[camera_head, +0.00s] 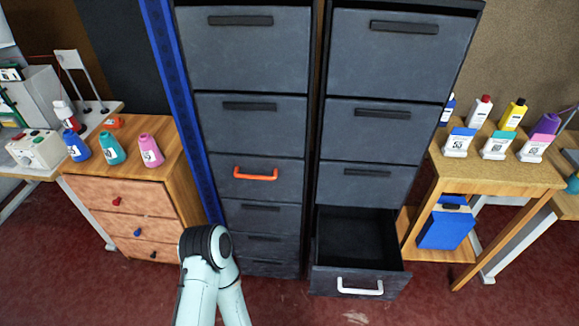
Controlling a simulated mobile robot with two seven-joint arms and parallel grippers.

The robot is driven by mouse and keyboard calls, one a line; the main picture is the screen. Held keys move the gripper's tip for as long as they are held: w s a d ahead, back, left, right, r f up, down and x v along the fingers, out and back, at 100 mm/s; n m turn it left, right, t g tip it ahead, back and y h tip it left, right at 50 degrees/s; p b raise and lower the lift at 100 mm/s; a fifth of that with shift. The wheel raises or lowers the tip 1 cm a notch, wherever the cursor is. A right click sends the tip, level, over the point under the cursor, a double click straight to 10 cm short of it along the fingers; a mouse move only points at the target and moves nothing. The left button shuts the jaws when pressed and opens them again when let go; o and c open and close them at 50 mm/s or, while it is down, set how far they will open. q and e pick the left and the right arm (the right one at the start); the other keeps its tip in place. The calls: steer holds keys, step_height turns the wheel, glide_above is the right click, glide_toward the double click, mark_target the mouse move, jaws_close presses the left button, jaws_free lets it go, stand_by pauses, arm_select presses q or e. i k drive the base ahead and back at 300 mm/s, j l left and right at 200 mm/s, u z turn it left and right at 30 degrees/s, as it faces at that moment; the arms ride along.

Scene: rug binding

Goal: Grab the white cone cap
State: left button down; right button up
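I cannot single out a white cone cap for certain. Blue (76,146), teal (112,148) and pink (151,151) cone-shaped containers with white labels stand upright on the wooden drawer cabinet (130,187) at left. Behind them, a red container with a white top (65,115) stands near the white table. An open, dark drawer (359,283) with a white handle (360,287) is at the bottom of the right grey cabinet; its visible interior looks empty. One of my arms shows at the bottom, left of centre, but neither gripper is visible.
The left grey cabinet (248,130) has an orange handle (255,174). The open drawer juts over the red floor (285,305).

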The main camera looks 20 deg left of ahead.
mark_target(63, 110)
steer(key=u, duration=2.3)
steer(key=i+j+u, duration=0.1)
steer(key=i+u, duration=0.55)
steer(key=i, duration=0.3)
steer(key=i+l+u, duration=0.2)
steer(key=i+u, duration=0.15)
steer(key=i+j, duration=0.1)
steer(key=i, duration=0.45)
steer(key=i+j, duration=0.15)
steer(key=i, duration=0.4)
steer(key=i+j+z, duration=0.1)
steer(key=i, duration=0.45)
steer(key=i+j+z, duration=0.15)
steer(key=i+z, duration=0.2)
steer(key=i+j+z, duration=0.2)
steer(key=z, duration=0.15)
steer(key=i+j+z, duration=0.35)
